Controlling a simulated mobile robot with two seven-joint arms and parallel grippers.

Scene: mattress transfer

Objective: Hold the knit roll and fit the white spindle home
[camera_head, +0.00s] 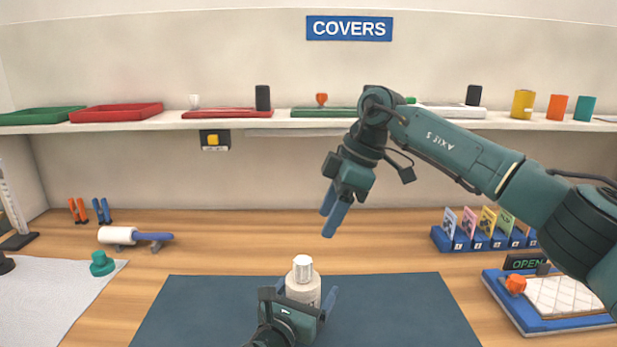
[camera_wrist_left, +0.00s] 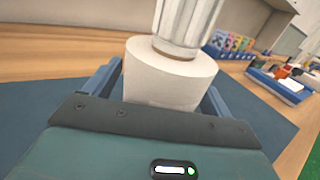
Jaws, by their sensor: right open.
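The cream knit roll (camera_head: 303,290) stands upright over the dark blue mat, between the blue fingers of my left gripper (camera_head: 305,295). In the left wrist view, the roll (camera_wrist_left: 165,88) fills the space between the fingers, and the gripper looks shut on it. The white fluted spindle (camera_head: 302,266) stands upright at the roll's top. In the left wrist view, the spindle (camera_wrist_left: 187,22) has a brownish ring at its base; how deep it sits is hidden. My right gripper (camera_head: 329,221) is open and empty, above and a little right of the spindle, apart from it.
The dark blue mat (camera_head: 400,305) is mostly clear. At left are a white roller with a blue handle (camera_head: 120,236) and a green knob (camera_head: 102,264). At right are a card rack (camera_head: 480,243) and a blue tray with a quilted pad (camera_head: 525,320). A shelf (camera_head: 260,123) runs behind.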

